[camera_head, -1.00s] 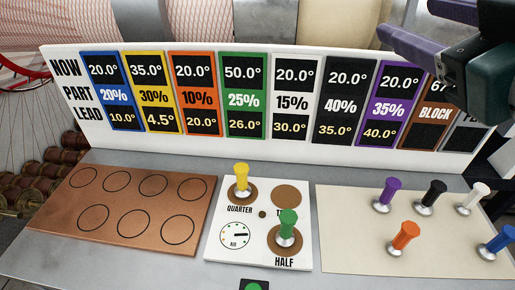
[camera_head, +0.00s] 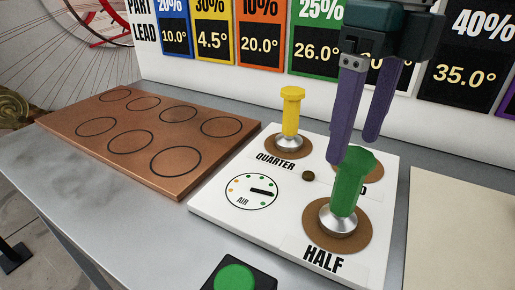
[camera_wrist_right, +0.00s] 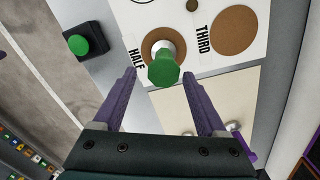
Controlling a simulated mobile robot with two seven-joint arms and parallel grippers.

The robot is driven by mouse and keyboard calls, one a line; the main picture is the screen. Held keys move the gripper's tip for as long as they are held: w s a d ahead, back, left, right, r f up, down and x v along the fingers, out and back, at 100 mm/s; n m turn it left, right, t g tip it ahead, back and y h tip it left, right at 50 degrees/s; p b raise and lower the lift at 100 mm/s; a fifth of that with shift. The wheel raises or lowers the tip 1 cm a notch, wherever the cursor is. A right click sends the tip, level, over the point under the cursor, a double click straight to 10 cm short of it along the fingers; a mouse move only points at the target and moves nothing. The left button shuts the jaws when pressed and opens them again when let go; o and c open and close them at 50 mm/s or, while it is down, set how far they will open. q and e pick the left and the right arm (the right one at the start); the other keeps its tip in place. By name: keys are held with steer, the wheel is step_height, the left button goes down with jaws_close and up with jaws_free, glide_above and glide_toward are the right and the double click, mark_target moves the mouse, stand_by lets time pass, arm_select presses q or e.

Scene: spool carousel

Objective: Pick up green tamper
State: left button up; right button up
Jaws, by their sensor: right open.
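The green tamper (camera_head: 349,180) stands upright on the brown round pad marked HALF on the white panel (camera_head: 219,207). It has a green handle and a silver base. My right gripper (camera_head: 354,150) hangs over the panel, its purple fingers apart, the nearer fingertip close to the top of the green handle in the head view. In the right wrist view the green tamper (camera_wrist_right: 164,69) lies ahead of and between the two open fingertips (camera_wrist_right: 159,73), with nothing held. Whether a finger touches it cannot be told. My left gripper is not in view.
A yellow tamper (camera_head: 291,112) stands on the QUARTER pad. A copper board (camera_head: 150,140) with several empty circles lies at left. A black box with a green button (camera_head: 234,278) sits in front. The signboard (camera_head: 282,85) rises behind.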

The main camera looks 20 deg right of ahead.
mark_target(345, 194)
steer(key=shift+d+f, duration=0.4)
steer(key=shift+f, duration=0.05)
step_height(345, 194, down, 9)
steer(key=shift+s+a+f+p, duration=0.1)
steer(key=shift+a+p, duration=0.05)
steer(key=shift+p, duration=0.2)
jaws_close()
